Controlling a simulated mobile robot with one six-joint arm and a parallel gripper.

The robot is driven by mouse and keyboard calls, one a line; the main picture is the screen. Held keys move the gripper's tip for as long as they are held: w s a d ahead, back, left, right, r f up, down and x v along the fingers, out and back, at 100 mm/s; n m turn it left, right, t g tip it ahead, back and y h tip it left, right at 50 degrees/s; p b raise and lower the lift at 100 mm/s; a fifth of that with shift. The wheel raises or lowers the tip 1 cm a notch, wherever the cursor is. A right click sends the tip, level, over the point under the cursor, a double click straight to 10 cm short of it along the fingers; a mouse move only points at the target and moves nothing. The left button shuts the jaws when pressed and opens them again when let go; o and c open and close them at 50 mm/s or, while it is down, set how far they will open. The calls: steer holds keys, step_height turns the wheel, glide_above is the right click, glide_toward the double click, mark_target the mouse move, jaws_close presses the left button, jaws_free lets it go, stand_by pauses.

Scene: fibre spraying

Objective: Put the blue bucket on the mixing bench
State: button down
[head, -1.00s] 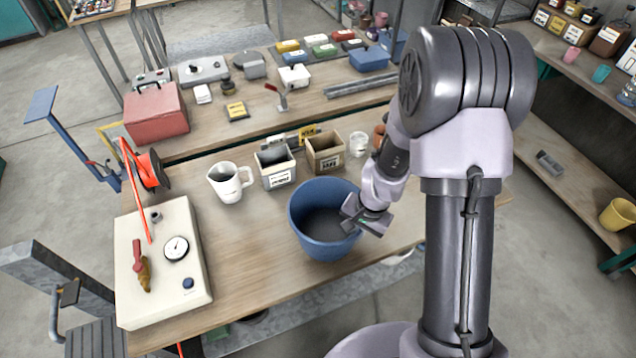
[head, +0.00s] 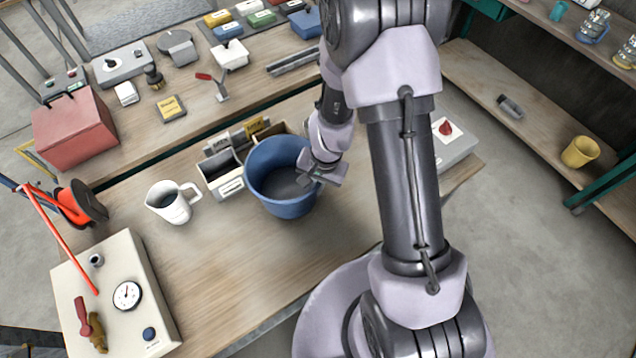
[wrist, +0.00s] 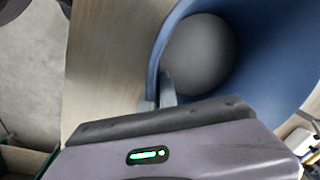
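The blue bucket (head: 284,207) is upright, apparently held above the near wooden bench (head: 240,260), in front of the labelled boxes; a grey mass lies inside it. My gripper (head: 308,170) is at the bucket's right rim. In the wrist view the bucket (wrist: 285,45) fills the upper right, and my gripper (wrist: 162,92) is shut on its rim, with a finger against the wall. I cannot tell from the pictures which surface is the mixing bench.
A white mug (head: 172,203) and a grey labelled box (head: 226,178) stand left of the bucket. A gauge panel (head: 120,310) is at the bench's left end. A red-button box (head: 452,140) is at the right. The bench front is clear. A yellow cup (head: 580,152) sits on the right-hand shelf.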

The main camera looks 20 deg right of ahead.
steer(key=f+b, duration=0.2)
steer(key=f, duration=0.1)
steer(key=shift+s+a+f+b, duration=0.15)
steer(key=shift+s+b, duration=0.15)
steer(key=shift+s, duration=0.1)
steer(key=shift+w, duration=0.1)
steer(key=c, duration=1.6)
jaws_free()
steer(key=shift+c, duration=0.2)
steer(key=s+r+n+t+p, duration=0.1)
steer(key=s+r+p, duration=0.15)
steer(key=r, duration=1.15)
steer(key=s+r+t+p, duration=0.1)
steer(key=r+p, duration=0.2)
steer(key=r, duration=1)
steer(key=s+a+r+n+t, duration=0.2)
steer(key=s+r+t, duration=0.1)
steer(key=s+r, duration=0.8)
steer(key=shift+s+a+r+y, duration=0.15)
steer(key=shift+a+r+y, duration=0.1)
steer(key=shift+y, duration=0.15)
